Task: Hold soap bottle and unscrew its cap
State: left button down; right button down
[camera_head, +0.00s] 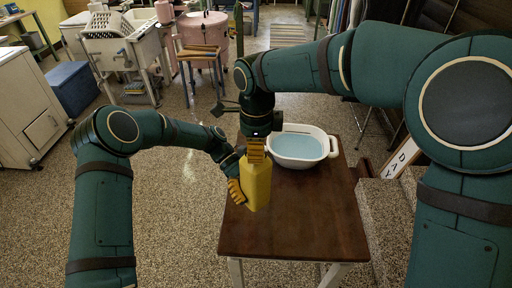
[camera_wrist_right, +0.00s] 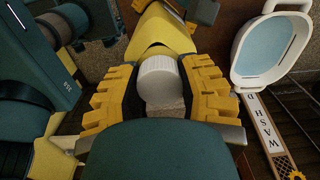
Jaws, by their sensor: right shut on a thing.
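The yellow soap bottle (camera_head: 257,187) stands upright at the left side of the brown table; I cannot tell if its base touches the top. Its white cap (camera_wrist_right: 161,82) shows in the right wrist view, with the bottle's yellow shoulder beyond it. My right gripper (camera_wrist_right: 161,92) comes down from above, its yellow ribbed fingers shut on the cap from both sides. In the head view this gripper (camera_head: 256,152) hides the cap. My left gripper (camera_head: 236,190) is at the bottle's left side, its orange fingers against the body; the bottle partly hides its grip.
A white basin of water (camera_head: 331,147) stands on the table behind the bottle. The table's front part (camera_head: 305,235) is bare. A sign (camera_head: 399,158) leans right of the table. A pink washer (camera_head: 203,38) and a white one (camera_head: 125,50) stand at the back.

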jog(key=n, duration=1.1)
jog(key=shift+n, duration=0.3)
jog(key=n, duration=1.2)
jog(key=shift+n, duration=0.3)
jog(key=n, duration=0.3)
jog(key=shift+n, duration=0.4)
jog(key=n, duration=1.5)
jog(key=shift+r, duration=0.1)
